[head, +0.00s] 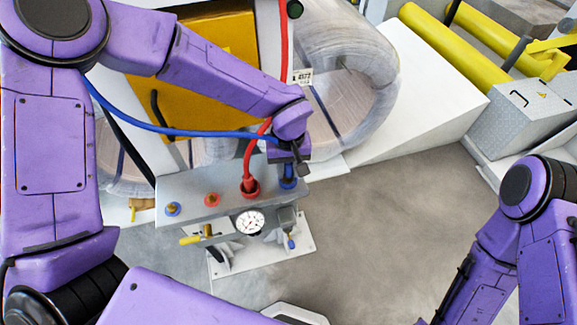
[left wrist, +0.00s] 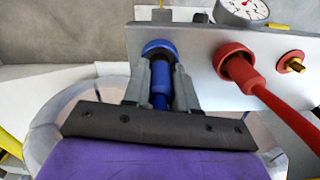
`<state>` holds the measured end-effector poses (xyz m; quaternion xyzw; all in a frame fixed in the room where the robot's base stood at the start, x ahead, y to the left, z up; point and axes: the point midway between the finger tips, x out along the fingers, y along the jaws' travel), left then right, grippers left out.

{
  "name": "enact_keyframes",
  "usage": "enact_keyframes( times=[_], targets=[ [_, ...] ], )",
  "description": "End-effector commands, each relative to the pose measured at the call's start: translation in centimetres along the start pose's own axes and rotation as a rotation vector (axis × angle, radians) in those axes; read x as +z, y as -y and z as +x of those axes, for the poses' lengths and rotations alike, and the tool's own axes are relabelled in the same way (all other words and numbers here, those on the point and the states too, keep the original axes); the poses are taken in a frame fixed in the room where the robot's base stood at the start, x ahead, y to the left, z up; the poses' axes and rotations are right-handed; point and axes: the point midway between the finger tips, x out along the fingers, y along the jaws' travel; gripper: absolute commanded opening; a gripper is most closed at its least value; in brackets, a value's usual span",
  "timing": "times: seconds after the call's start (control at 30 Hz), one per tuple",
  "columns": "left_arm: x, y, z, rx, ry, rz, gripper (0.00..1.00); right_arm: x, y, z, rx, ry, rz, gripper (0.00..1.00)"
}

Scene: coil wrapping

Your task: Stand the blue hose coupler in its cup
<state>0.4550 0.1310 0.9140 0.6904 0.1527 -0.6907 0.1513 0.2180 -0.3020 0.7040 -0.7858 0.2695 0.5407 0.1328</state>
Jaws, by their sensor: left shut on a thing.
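My left gripper (head: 289,172) is shut on the blue hose coupler (left wrist: 160,85), just over the right end of the grey panel (head: 225,208). The coupler is upright and in line with the blue cup (head: 288,183). In the left wrist view the coupler's lower end meets the cup's blue ring (left wrist: 158,46); how deep it sits is hidden by the fingers. The blue hose (head: 180,131) runs left from the gripper. My right arm shows at the right, with its gripper out of view.
Beside the blue cup, a red coupler (head: 250,188) with a red hose stands in a red cup. Further left are red (head: 212,199) and blue (head: 172,209) ports with brass fittings. A gauge (head: 250,222) and yellow valve handle (head: 190,240) are on the front. Floor to the right is clear.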

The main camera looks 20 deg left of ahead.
Motion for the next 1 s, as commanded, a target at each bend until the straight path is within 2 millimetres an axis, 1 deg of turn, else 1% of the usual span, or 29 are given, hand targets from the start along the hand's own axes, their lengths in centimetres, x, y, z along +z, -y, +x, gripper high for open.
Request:
enact_keyframes(
  times=[0.27,0.73,0.77,0.8,0.83,1.0],
  targets=[
    [0.0,0.0,0.2,0.001,0.0,-0.002,0.0,0.0,0.0,0.0,0.0,0.0,0.0,0.0],
    [0.0,0.0,1.4,0.001,-0.001,-0.002,0.0,-0.1,0.0,-0.1,0.0,0.0,0.0,0.0],
    [0.0,0.0,1.4,0.001,0.0,-0.002,0.33,-0.1,0.0,-0.1,0.0,0.0,0.0,0.0],
    [0.0,0.0,1.4,0.0,0.0,-0.002,0.46,-0.1,0.0,-0.1,0.0,0.0,0.0,0.0],
    [0.0,0.0,1.4,0.0,0.001,-0.002,0.52,-0.1,0.0,-0.1,0.0,0.0,0.0,0.0],
    [0.0,0.1,1.5,-0.002,0.002,-0.003,0.52,-0.1,0.0,-0.1,0.0,0.0,0.0,0.0]
  ],
)
